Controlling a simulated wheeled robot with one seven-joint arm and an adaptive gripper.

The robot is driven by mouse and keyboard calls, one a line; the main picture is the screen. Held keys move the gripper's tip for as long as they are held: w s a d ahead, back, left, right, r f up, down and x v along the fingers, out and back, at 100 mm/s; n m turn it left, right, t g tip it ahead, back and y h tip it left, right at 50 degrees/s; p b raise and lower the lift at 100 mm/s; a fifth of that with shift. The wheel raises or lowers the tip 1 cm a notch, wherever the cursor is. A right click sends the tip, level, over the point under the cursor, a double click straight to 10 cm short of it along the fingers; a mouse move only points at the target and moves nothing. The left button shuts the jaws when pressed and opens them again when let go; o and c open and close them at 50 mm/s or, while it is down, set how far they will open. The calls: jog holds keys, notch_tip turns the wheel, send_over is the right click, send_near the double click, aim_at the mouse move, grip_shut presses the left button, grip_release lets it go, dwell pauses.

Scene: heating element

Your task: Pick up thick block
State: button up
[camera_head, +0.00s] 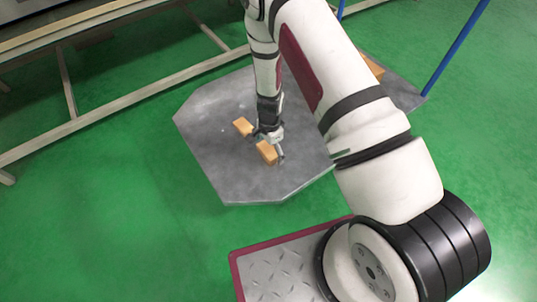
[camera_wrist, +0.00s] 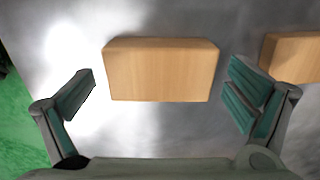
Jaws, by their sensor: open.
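A light-brown wooden block (camera_wrist: 161,72) lies on the grey metal plate, between and slightly ahead of the fingers of my gripper (camera_wrist: 160,98) in the wrist view. The fingers are wide apart, with a gap on each side of the block. In the head view my gripper (camera_head: 269,146) hangs just over this block (camera_head: 267,153), whose upper part it partly covers. A second wooden block (camera_head: 242,127) lies a little behind and to the left; in the wrist view a second block (camera_wrist: 296,56) is cut off at the right edge. I cannot tell which block is thicker.
The grey plate (camera_head: 215,170) has angled corners and lies on a green floor (camera_head: 110,215). Another wooden piece (camera_head: 372,67) sits at the plate's back right, partly behind my arm. A blue post (camera_head: 455,48) stands at the right, and a pale frame (camera_head: 125,112) runs along the back left.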

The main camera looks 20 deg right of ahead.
jog(key=shift+f, duration=0.15)
jog(key=c, duration=1.3)
